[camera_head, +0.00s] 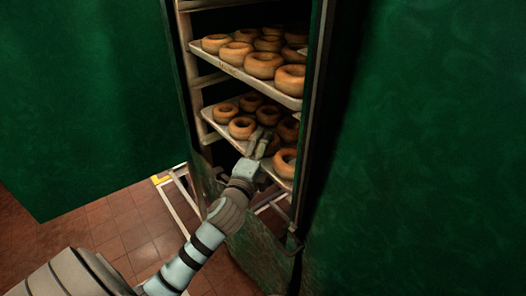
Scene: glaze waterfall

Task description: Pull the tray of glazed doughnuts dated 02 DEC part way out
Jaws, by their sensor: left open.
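Two trays of ring doughnuts sit on a rack inside a green cabinet, in the head view. The upper tray (290,101) sticks out a little at its front edge and holds several brown doughnuts (263,65). The lower tray (221,131) also holds several doughnuts (242,127). My left gripper (260,141) is open at the front edge of the lower tray, with its fingers over or beside that edge. I cannot tell whether it touches the tray. No date label is readable on either tray. My right gripper is not in view.
A green door panel (80,100) stands at the left and a large green panel (430,150) fills the right. The cabinet opening between them is narrow. Red tiled floor (125,235) shows at the lower left.

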